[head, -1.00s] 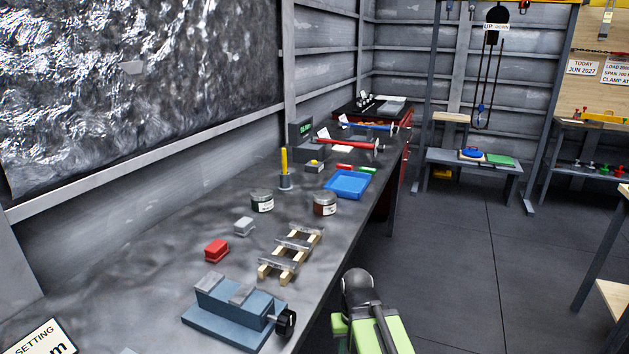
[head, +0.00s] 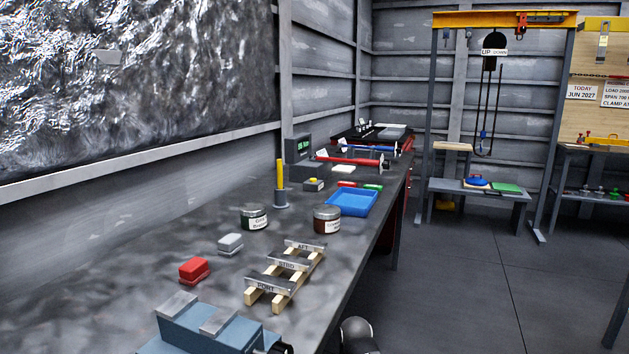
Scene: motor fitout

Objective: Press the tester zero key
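A grey bench device with a lit green display (head: 304,144), which looks like the tester, stands toward the far end of the bench, near the wall. A small grey box with a yellow top (head: 314,184) sits in front of it. I cannot make out which part is the zero key at this distance. A dark rounded part of my arm (head: 358,335) shows at the bottom edge, off the bench front. My gripper is not in view.
The bench (head: 110,290) holds a blue vise (head: 215,335), a labelled wooden rack (head: 285,271), red and grey blocks, two jars, a yellow rod in a holder (head: 281,185) and a blue tray (head: 352,203). Open floor (head: 460,280) lies right of the bench.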

